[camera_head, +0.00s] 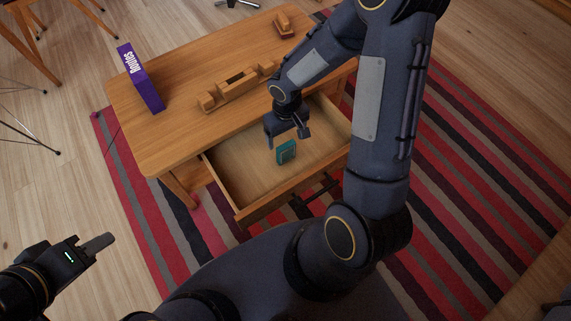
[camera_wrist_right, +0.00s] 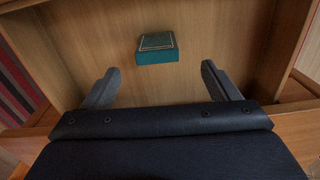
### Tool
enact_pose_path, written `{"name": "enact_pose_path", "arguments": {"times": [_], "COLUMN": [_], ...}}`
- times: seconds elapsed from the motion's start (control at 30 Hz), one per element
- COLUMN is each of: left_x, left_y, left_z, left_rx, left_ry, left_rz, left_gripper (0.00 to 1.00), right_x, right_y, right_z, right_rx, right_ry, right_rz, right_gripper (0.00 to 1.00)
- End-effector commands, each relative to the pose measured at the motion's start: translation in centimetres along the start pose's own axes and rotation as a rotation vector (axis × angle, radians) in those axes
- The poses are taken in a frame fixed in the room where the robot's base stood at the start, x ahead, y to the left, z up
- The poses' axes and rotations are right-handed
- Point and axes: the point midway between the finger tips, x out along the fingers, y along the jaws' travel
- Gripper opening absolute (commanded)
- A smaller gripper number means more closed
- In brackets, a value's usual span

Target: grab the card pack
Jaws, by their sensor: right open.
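The card pack (camera_head: 286,151) is a small teal box with a lighter border line. It lies in the open drawer (camera_head: 232,172) of the wooden table. In the right wrist view the card pack (camera_wrist_right: 156,47) sits ahead of the fingertips, roughly centred between them and apart from both. My right gripper (camera_head: 289,134) is open and empty, over the drawer just behind the card pack in the head view. Both its fingers also show in the right wrist view (camera_wrist_right: 163,82). My left gripper (camera_head: 104,243) is off to the lower left, away from the table; its finger opening is not clear.
A wooden holder (camera_head: 236,86) lies mid-table and a small wooden item (camera_head: 283,25) at the far end. The drawer walls surround the pack; the drawer floor is otherwise bare. A striped rug (camera_head: 455,170) lies beneath.

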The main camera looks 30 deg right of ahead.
Motion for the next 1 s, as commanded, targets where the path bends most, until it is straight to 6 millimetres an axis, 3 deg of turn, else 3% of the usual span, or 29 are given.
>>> {"name": "enact_pose_path", "arguments": {"times": [0.03,0.1,0.47,0.7,1.0], "left_x": [1.0,1.3,2.6,4.4,4.4], "left_y": [-0.5,-0.6,-1.2,-2.0,-2.0], "left_z": [0.5,0.7,1.3,2.2,2.2], "left_rx": [0.0,0.0,0.0,0.0,0.0], "left_ry": [0.001,0.001,0.001,0.001,0.001], "left_rz": [0.0,0.0,0.0,0.0,0.0], "left_gripper": [0.36,0.36,0.36,0.36,0.36], "right_x": [2.2,3.3,6.8,10.5,10.9], "right_y": [-0.2,-0.3,-0.1,0.4,0.5], "right_z": [-0.1,-0.1,-0.2,-0.5,-0.6], "right_rx": [-0.01,-0.017,-0.019,-0.022,-0.02], "right_ry": [-0.011,-0.017,-0.021,-0.021,-0.019], "right_rz": [0.001,0.004,0.004,0.003,0.004], "right_gripper": [0.82,0.82,0.82,0.82,0.82]}}
